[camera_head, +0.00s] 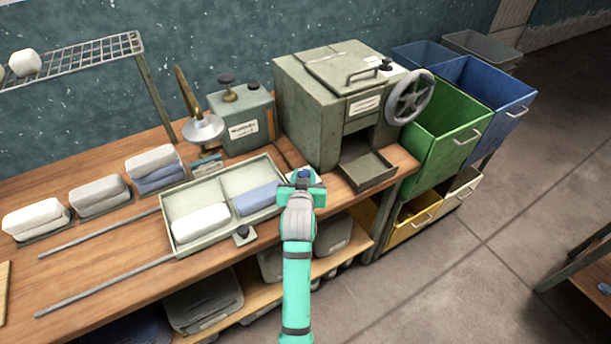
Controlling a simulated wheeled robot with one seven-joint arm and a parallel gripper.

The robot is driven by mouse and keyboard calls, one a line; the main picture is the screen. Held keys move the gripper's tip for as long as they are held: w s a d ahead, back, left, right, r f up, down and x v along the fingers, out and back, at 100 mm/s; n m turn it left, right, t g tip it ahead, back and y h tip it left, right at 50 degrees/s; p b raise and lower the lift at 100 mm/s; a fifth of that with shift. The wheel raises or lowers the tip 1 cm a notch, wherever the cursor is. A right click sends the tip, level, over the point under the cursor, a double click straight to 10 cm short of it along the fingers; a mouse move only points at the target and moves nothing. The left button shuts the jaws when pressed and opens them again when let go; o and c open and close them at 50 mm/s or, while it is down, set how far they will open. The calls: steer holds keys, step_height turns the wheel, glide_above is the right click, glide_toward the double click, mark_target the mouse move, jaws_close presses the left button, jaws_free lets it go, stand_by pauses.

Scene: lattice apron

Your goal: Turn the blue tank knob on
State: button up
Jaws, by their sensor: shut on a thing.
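My gripper (302,178), teal and grey, reaches in from the bottom, over the right end of a shallow two-part tray on the bench. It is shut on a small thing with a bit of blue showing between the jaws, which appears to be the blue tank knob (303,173). My jaws hide most of it, so I cannot tell which way it is turned. A grey-green tank (240,122) with dark knobs on its top and a white label stands behind the tray, apart from my gripper.
The tray (168,232) holds a white and a blue folded cloth; a dark knob (243,233) is at its front. A grey machine (310,110) with a handwheel (410,98) stands behind right. Green (440,130) and blue bins are beyond it.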

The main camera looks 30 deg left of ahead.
steer(key=m+h, duration=0.2)
steer(key=h, duration=0.1)
steer(key=a+m+t+h, duration=0.1)
steer(key=m+h, duration=0.2)
steer(key=shift+s+m, duration=0.1)
steer(key=shift+m, duration=0.2)
steer(key=shift+a+m+h, duration=0.15)
steer(key=shift+m+h, duration=1.15)
steer(key=shift+h, duration=0.7)
steer(key=o, duration=1.1)
steer(key=shift+c, duration=0.2)
